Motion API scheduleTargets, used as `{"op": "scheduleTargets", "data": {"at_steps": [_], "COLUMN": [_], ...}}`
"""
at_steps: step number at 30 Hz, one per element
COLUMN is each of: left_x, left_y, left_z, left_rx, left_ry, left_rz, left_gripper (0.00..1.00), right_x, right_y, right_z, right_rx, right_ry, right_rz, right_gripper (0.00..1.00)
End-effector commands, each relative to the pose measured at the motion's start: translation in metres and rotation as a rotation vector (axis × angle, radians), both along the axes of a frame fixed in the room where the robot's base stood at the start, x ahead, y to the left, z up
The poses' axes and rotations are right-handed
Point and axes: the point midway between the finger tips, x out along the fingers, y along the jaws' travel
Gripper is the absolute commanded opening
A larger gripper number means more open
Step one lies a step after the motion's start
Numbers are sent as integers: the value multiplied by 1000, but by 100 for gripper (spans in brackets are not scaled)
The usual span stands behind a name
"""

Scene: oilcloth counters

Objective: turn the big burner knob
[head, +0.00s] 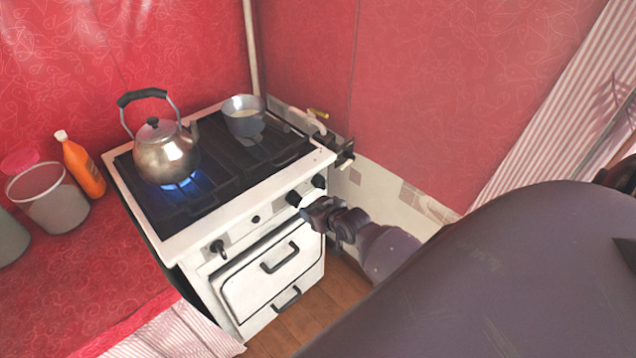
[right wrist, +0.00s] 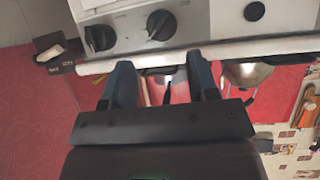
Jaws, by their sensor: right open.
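The white stove (head: 170,245) has black knobs along its front panel. Two larger knobs sit side by side near its right end: one (head: 292,198) close to my right gripper, the other (head: 319,181) further right. In the right wrist view the stove appears turned around, with these knobs (right wrist: 161,24) and (right wrist: 100,37) beyond my fingertips. They look similar in size. My right gripper (head: 308,210) is in front of the panel. Its two blue fingers (right wrist: 163,75) are apart with no knob between them. My left gripper is not in view.
A small black knob (head: 255,219) and a lever-like knob (head: 217,247) are further left on the panel. A kettle (head: 165,155) stands over a lit blue flame, and a pot (head: 244,116) stands behind. An orange bottle (head: 83,168) is on the red counter.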

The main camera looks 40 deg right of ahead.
Motion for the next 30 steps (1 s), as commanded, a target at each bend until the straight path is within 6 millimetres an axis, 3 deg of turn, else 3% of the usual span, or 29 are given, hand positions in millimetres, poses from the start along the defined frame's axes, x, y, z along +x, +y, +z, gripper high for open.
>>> {"op": "scheduleTargets", "data": {"at_steps": [8, 30], "left_x": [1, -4], "left_y": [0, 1], "left_z": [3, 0], "left_rx": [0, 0], "left_ry": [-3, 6], "left_rz": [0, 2], "left_gripper": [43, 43], "right_x": [-15, -15], "right_y": [0, 0], "right_z": [7, 7], "right_rx": [-1, 0], "right_ry": [1, 1], "right_rz": [0, 0], "right_gripper": [54, 54]}}
